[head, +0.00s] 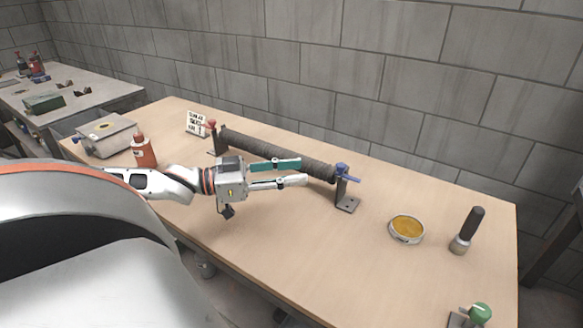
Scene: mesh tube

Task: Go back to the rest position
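My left gripper (303,171) reaches in from the left over the table. Its two fingers, one teal and one pale, are apart with nothing visible between them. They are just in front of the dark mesh tube (290,155) in the picture, and I cannot tell if they touch it. The gripper hides part of the tube's lower side. My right gripper is out of view.
On the wooden table (300,240) are a red bottle (144,152), a grey box (104,134), a small sign (196,124), a round amber dish (406,228), a dark-handled tool (468,230) and a green knob (480,313). The front middle is clear. A block wall stands behind.

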